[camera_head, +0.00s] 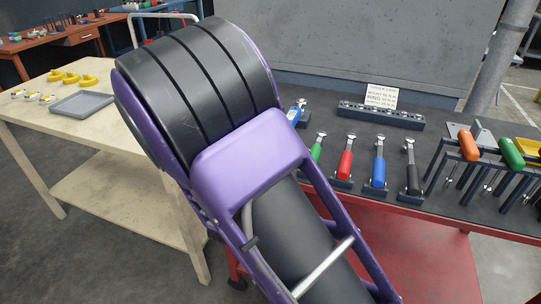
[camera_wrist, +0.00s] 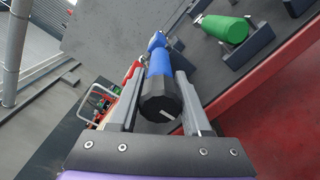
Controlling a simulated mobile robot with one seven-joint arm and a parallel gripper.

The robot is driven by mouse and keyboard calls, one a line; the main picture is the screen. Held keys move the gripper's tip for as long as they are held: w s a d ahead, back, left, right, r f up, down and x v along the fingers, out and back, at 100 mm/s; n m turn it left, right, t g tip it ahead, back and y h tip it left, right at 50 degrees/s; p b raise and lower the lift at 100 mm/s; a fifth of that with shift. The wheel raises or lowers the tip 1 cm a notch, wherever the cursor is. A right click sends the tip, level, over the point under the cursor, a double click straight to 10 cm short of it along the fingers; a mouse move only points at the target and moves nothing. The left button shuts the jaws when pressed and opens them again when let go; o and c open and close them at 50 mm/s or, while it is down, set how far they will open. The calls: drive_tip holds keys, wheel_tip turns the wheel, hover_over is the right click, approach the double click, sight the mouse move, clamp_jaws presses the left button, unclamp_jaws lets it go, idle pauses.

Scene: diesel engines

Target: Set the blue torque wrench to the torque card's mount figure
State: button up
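A blue-handled wrench with a black knob at its near end (camera_wrist: 160,98) lies between the fingers of my gripper (camera_wrist: 160,85) in the wrist view. The fingers look closed on its handle. In the head view a blue tool with a metal head (camera_head: 294,113) shows just beside my purple arm, which hides my gripper there. Another blue-handled wrench (camera_head: 379,172) stands in a dark holder on the bench. The white torque card (camera_head: 381,95) stands at the back of the bench; its figures are too small to read surely.
Green (camera_head: 316,150), red (camera_head: 345,163) and black (camera_head: 412,178) wrenches stand in holders. A dark rail (camera_head: 381,115) lies behind them. A rack with orange (camera_head: 468,144) and green (camera_head: 511,153) handled tools is at right. A grey tray (camera_head: 82,104) lies on the left table.

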drive_tip(key=o, duration=0.4)
drive_tip(key=v, duration=1.7)
drive_tip(key=shift+s+p, duration=0.2)
drive_tip(key=shift+p, duration=0.15)
